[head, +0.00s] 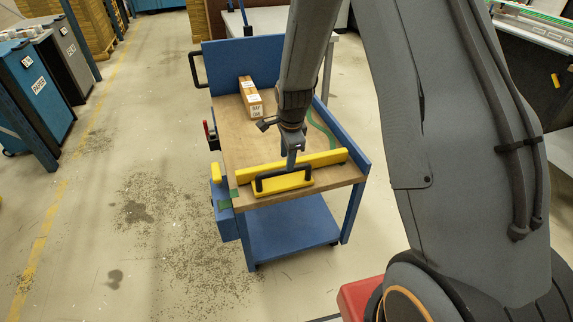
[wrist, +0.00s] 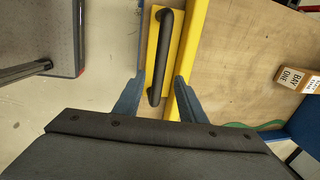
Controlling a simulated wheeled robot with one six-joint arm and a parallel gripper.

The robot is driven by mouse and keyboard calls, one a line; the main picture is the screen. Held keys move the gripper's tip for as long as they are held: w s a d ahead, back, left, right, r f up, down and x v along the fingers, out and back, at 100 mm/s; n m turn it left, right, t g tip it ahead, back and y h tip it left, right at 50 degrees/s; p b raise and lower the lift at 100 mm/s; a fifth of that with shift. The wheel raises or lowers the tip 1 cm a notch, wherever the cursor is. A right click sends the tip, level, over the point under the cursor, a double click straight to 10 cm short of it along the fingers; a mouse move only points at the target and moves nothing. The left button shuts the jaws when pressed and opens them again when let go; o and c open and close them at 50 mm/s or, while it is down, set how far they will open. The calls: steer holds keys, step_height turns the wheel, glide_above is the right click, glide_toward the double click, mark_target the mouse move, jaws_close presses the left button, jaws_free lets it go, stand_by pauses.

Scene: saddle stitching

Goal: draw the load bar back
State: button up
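The yellow load bar (head: 328,157) lies across the near end of the cart's wooden deck. A yellow plate with a black handle (head: 272,175) is on its near side. My gripper (head: 291,166) points down over the handle. In the wrist view, the load bar (wrist: 191,40) runs up the middle, with the black handle (wrist: 167,45) to its left. My gripper (wrist: 158,88) is open, one finger on each side of the handle's lower end. Both fingers look clear of the handle. I cannot tell how far the fingertips reach down beside it.
The blue cart (head: 290,232) has a lower shelf and a raised far panel. A long cardboard box (head: 251,96) lies on the deck beyond the load bar, with bare wood between. Open floor lies left of the cart. A blue cabinet (head: 28,95) stands farther left.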

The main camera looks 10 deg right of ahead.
steer(key=r, duration=0.2)
steer(key=shift+s+r, duration=0.3)
steer(key=shift+r, duration=0.05)
steer(key=s+d+r+n, duration=0.1)
steer(key=s+r+n, duration=0.4)
steer(key=s+n, duration=0.3)
steer(key=s+d+r+n+g, duration=0.1)
steer(key=s+r+n, duration=0.5)
steer(key=s, duration=1)
steer(key=d+n, duration=0.1)
steer(key=n, duration=0.2)
steer(key=shift+s+r+g, duration=0.15)
steer(key=shift+s+g, duration=0.15)
steer(key=shift+d, duration=0.1)
